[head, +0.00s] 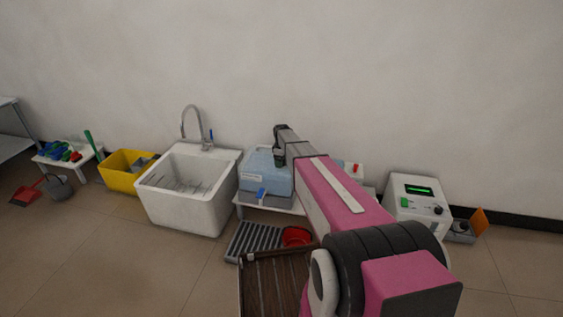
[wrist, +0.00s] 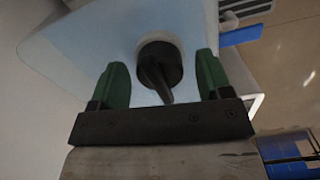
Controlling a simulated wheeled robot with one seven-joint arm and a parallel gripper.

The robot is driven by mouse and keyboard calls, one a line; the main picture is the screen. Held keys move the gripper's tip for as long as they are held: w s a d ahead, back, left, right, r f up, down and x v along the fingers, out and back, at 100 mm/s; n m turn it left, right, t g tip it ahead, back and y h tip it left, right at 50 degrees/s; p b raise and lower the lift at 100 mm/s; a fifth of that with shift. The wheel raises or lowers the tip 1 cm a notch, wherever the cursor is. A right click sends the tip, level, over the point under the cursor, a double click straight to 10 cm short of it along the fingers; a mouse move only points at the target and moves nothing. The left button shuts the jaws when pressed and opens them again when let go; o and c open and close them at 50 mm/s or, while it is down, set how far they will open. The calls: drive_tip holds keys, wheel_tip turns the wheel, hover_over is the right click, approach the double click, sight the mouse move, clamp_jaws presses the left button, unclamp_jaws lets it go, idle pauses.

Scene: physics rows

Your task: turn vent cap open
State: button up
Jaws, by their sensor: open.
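A light blue container (head: 262,178) stands on a low white table, with a blue tap (head: 261,193) on its front. The container (wrist: 85,45) also fills the upper part of the wrist view. On it is a black round cap (wrist: 160,66) with a pointed lever, which I take for the vent cap. It is hidden in the head view. My gripper (wrist: 163,66) is open, with its green fingers on either side of the cap. A gap shows on each side of it. In the head view my gripper (head: 280,157) is over the container's top, its fingers hardly visible.
A white sink (head: 185,205) stands left of the container. A white device with a green display (head: 417,190) stands to the right. A red bowl (head: 297,236) and a grey grate (head: 252,241) lie in front on the floor. The wall is close behind.

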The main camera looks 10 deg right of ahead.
drive_tip(key=c, duration=0.9)
drive_tip(key=shift+c, duration=0.2)
drive_tip(key=shift+m, duration=0.4)
drive_tip(key=m, duration=0.3)
drive_tip(key=shift+m, duration=0.3)
drive_tip(key=m, duration=0.4)
drive_tip(key=shift+m, duration=0.3)
drive_tip(key=m, duration=0.4)
drive_tip(key=shift+m, duration=2.5)
